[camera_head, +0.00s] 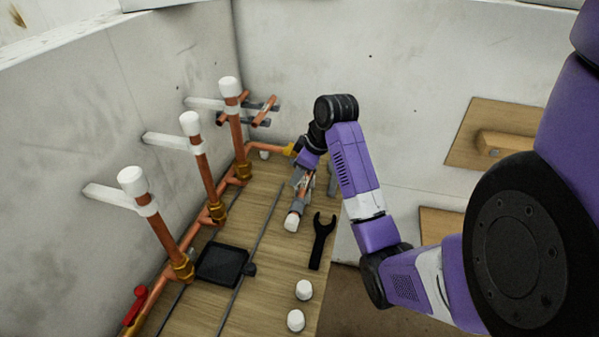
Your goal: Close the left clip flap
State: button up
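White clip-like brackets reach from the left wall to three upright copper pipes with white caps: a near one (112,197), a middle one (166,141) and a far one (207,103). Darker grey clip-like parts (257,121) sit with short copper pieces at the back corner. I cannot tell which is the left clip, nor make out its flap. My gripper (301,186) points down over the bench's back right part, apart from the white brackets. A copper piece with a white cap (292,221) shows at its fingers; I cannot tell whether they grip it.
A copper pipe with brass fittings (183,268) runs along the bench's left side, with a red lever (135,305) in front. A black tray (221,264), a dark wrench (321,241) and loose white caps (304,290) lie on the wooden bench (265,285). Thin dark rods cross it.

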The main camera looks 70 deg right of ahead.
jog(key=shift+c, duration=0.4)
grip_shut()
jog(key=shift+s, duration=0.1)
jog(key=t, duration=0.1)
jog(key=s+f+t+b, duration=0.1)
jog(key=shift+s+t, duration=0.25)
jog(key=shift+t, duration=0.15)
jog(key=s+t+b, duration=0.1)
jog(key=b, duration=0.1)
jog(key=f+t+b, duration=0.1)
jog(key=t+b, duration=0.1)
jog(key=shift+s+d+f+m+t, duration=0.1)
jog(key=shift+s+f+m+t, duration=0.2)
jog(key=shift+s, duration=0.05)
jog(key=t+b, duration=0.1)
jog(key=f+t+b, duration=0.1)
jog(key=b, duration=0.1)
jog(key=s+t+b, duration=0.1)
jog(key=b, duration=0.1)
jog(key=shift+d+f, duration=0.1)
jog(key=shift+f, duration=0.15)
jog(key=t+b, duration=0.1)
jog(key=b, duration=0.1)
jog(key=t+b, duration=0.1)
jog(key=b, duration=0.1)
jog(key=shift+s+f+t+b, duration=0.3)
jog(key=shift+f+b, duration=0.05)
jog(key=shift+m, duration=0.3)
jog(key=shift+r, duration=0.1)
